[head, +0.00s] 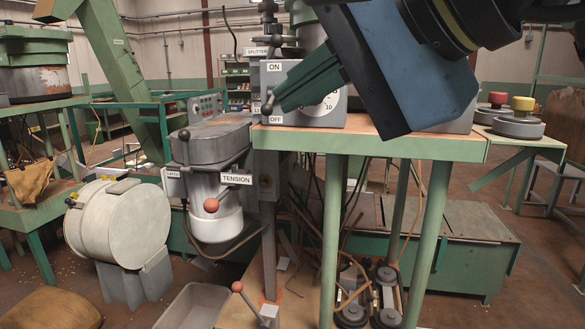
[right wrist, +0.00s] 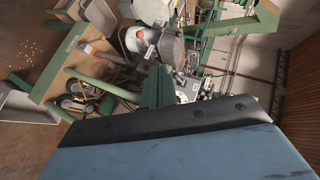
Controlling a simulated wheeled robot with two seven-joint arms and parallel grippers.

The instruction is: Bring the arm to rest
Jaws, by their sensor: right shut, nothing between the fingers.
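My right gripper (head: 278,106) comes in from the upper right of the head view, a blue body with dark green fingers. The fingers are shut and empty. They overlap the front of the grey control box (head: 335,117) beside its lever (head: 268,104), between the ON and OFF labels. I cannot tell whether they touch the lever. The fingers hide part of the box's dial. In the right wrist view the gripper's fingers (right wrist: 157,88) stand up from the blue body. My left gripper is not in view.
The box stands on a green-edged table (head: 400,146). A white drum (head: 105,222) is further left, and a grey bin (head: 192,305) is below. Red and yellow knobs (head: 510,102) are at right.

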